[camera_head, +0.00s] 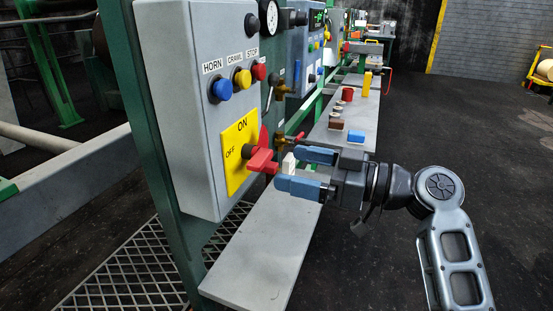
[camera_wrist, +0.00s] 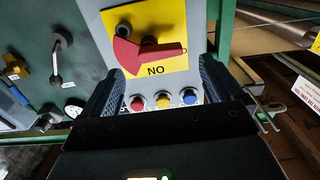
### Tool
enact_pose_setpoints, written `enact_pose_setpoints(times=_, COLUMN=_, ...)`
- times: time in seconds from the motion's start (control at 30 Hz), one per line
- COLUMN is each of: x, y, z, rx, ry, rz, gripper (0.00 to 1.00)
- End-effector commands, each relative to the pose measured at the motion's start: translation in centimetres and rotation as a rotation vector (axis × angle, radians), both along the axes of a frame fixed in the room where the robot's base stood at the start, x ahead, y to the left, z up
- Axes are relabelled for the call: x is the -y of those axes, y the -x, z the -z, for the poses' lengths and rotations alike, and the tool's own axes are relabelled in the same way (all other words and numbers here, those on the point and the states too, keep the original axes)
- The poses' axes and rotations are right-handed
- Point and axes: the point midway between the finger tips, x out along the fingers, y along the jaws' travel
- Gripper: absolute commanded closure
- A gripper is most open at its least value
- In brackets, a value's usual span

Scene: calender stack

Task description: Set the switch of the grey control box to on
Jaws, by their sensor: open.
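The grey control box (camera_head: 180,110) stands at the left in the head view. Its yellow plate (camera_head: 240,133) is marked ON at the top and OFF at the left. The red switch (camera_head: 262,160) sticks out from the plate. In the wrist view, which is upside down, the switch (camera_wrist: 150,52) lies across the plate, not along the ON direction. The OFF mark is not visible there. My gripper (camera_head: 288,170) is open and empty, its blue fingers level with the switch and pointing at the box. The fingertips are close to the switch; I cannot tell whether they touch.
Blue, yellow and red buttons (camera_head: 242,78) sit above the plate. A grey shelf (camera_head: 265,250) runs below the box, with a white block (camera_head: 289,162) beyond the fingers. Brass valves (camera_head: 283,90) and a blue box (camera_head: 311,55) stand behind.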

Motion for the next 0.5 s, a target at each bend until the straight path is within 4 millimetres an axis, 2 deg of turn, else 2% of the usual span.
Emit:
enact_pose_setpoints(times=0.2, x=-3.2, y=-1.1, z=-0.1, rx=-0.003, ry=-0.001, rz=-0.001, gripper=0.06)
enact_pose_setpoints(times=0.33, x=-4.3, y=-1.6, z=-0.1, rx=-0.001, ry=0.000, rz=0.000, gripper=0.06)
enact_pose_setpoints(times=0.5, x=-4.8, y=-1.8, z=0.0, rx=-0.001, ry=0.000, rz=0.003, gripper=0.06)
